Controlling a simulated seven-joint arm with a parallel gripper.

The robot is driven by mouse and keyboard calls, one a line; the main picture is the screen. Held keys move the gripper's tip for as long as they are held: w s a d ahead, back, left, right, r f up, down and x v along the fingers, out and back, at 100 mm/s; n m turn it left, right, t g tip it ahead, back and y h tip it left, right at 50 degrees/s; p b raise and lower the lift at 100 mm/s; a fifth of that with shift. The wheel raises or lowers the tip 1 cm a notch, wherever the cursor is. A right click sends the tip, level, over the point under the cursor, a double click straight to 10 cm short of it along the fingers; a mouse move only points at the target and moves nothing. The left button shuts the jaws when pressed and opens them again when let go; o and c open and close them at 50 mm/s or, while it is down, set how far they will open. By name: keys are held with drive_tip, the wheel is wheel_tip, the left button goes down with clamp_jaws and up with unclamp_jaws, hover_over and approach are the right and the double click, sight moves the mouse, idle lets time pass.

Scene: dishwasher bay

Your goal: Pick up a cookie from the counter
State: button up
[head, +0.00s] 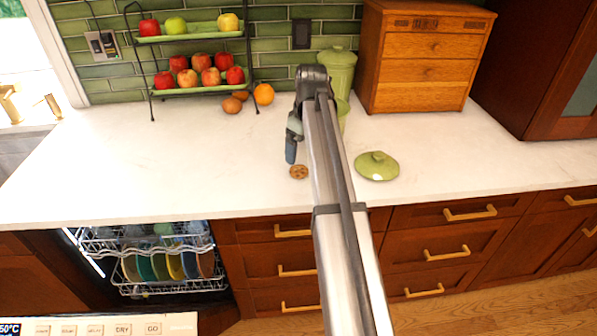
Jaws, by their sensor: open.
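A small round brown cookie with dark spots (299,172) lies flat on the white counter (200,150), near the middle of the front part. My gripper (291,152) hangs from the end of my arm, just above or behind the cookie in the head view. Its jaws are open and nothing shows between them. The gap between gripper and cookie is small in the picture, but its height above the counter is hard to tell. My arm hides part of the counter to the right of the cookie.
A green lid (377,166) lies on the counter right of my arm. A green canister (338,75) and a wooden drawer box (424,58) stand behind. A two-tier fruit rack (196,90) stands at the back left, with an orange (264,94) beside it. The counter's left part is clear.

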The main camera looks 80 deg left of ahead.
sight(300, 170)
drive_tip(key=shift+s+a+f, duration=0.1)
drive_tip(key=shift+a+f, duration=0.1)
drive_tip(key=shift+f, duration=1.6)
drive_tip(key=shift+s+a+f, duration=0.1)
drive_tip(key=shift+a+f, duration=0.1)
drive_tip(key=shift+f, duration=1.6)
drive_tip(key=shift+c, duration=0.4)
drive_tip(key=c, duration=0.6)
